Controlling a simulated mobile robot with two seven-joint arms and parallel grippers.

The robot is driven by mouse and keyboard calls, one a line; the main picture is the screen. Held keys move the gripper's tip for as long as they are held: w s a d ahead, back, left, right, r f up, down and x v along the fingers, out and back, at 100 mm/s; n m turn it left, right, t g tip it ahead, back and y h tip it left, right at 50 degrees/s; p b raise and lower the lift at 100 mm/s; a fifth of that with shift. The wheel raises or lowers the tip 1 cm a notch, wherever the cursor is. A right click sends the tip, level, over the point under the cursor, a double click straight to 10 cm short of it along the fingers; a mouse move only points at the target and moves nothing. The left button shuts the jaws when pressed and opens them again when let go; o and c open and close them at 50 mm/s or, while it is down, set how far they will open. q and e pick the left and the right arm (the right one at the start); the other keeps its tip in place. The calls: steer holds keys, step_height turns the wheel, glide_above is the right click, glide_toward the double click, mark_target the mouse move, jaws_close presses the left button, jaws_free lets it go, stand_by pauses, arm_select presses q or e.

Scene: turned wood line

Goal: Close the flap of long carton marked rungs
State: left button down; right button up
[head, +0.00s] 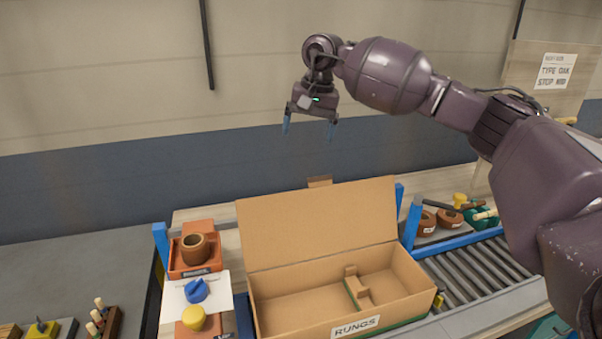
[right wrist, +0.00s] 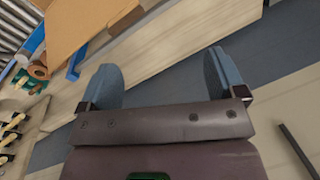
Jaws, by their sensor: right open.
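The long carton (head: 282,318) marked RUNGS stands in the middle of the bench in the head view. Its large flap (head: 320,222) stands up along the back side, leaning slightly back, and the carton is open. Inside, a cardboard divider piece (head: 357,287) shows; the rest of the visible floor is bare. My right gripper (head: 308,131) is open and empty, high above and behind the flap, fingers pointing down. In the right wrist view its two blue fingers (right wrist: 165,83) are spread apart. The flap's brown cardboard (right wrist: 78,28) shows at the upper left there. My left gripper is not in view.
Left of the carton are a tray with a brown ring (head: 195,249), a blue knob (head: 197,290) and a yellow knob (head: 194,317). Blue posts (head: 412,225) stand near the flap's right side. A roller conveyor (head: 475,268) runs to the right. Space around the raised gripper is clear.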

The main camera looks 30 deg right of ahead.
mark_target(320, 178)
steer(key=f+n, duration=0.1)
steer(key=f, duration=0.2)
steer(key=s+d+f+n+g+h+p, duration=0.1)
steer(key=f, duration=0.3)
steer(key=s+d+f+n, duration=0.1)
steer(key=f+n, duration=0.1)
steer(key=f, duration=0.2)
steer(key=shift+p, duration=0.3)
steer(key=shift+s, duration=0.1)
steer(key=c, duration=1.2)
steer(key=shift+c, duration=0.4)
